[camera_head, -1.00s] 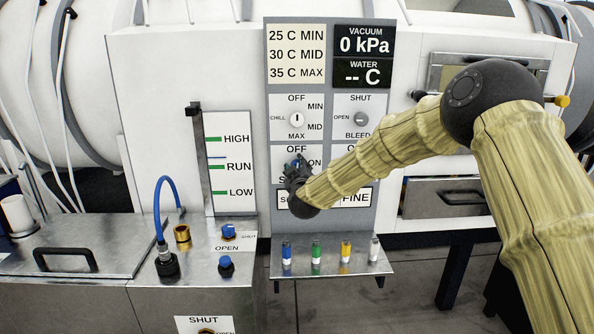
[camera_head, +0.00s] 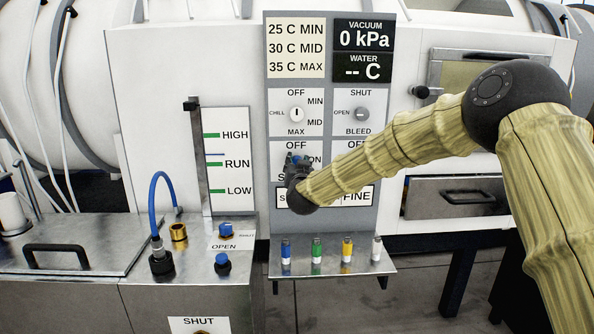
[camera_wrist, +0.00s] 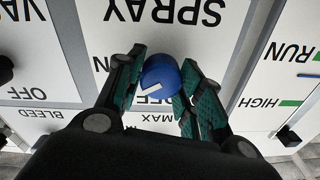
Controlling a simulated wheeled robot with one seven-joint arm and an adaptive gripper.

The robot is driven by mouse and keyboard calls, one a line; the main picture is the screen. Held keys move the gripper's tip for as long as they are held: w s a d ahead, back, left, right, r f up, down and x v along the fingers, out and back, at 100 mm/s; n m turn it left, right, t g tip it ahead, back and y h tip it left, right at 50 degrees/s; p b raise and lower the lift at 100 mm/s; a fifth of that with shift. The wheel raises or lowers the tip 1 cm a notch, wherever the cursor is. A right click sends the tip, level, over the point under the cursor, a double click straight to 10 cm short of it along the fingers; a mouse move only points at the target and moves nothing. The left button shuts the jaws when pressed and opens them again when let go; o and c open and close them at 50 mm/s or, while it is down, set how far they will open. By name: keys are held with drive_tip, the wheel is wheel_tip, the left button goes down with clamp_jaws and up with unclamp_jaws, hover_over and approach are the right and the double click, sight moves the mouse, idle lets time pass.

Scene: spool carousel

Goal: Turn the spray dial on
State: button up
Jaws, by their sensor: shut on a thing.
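The spray dial is a round blue knob with a white mark, and it shows clearly in the wrist view (camera_wrist: 160,76). It sits on a white panel lettered SPRAY, ON and OFF, with OFF partly hidden. The wrist picture is upside down. The white mark points left and slightly down there, roughly between the ON and OFF letters. My gripper (camera_wrist: 158,88) is shut on the dial, with a green-padded finger on each side. In the head view my gripper (camera_head: 297,163) is at the panel's lower left dial position and covers most of the dial and its lettering.
The chill dial (camera_head: 296,114) is just above my gripper, and the vacuum bleed dial (camera_head: 361,114) is to its right. A small shelf (camera_head: 340,267) with several coloured vials juts out below. A level gauge (camera_head: 228,163) stands to the left. My arm crosses the panel's right side.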

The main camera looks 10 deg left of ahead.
drive_tip(key=m+b, duration=0.2)
drive_tip(key=m, duration=0.2)
drive_tip(key=shift+d+f, duration=0.1)
drive_tip(key=shift+f, duration=0.05)
drive_tip(key=shift+m+b, duration=0.5)
drive_tip(key=shift+m, duration=0.6)
drive_tip(key=shift+m+h, duration=0.3)
drive_tip(key=shift+h, duration=0.1)
drive_tip(key=o, duration=1)
drive_tip(key=s+d, duration=0.2)
drive_tip(key=s, duration=0.9)
drive_tip(key=shift+s+f, duration=0.15)
drive_tip(key=shift+s, duration=0.2)
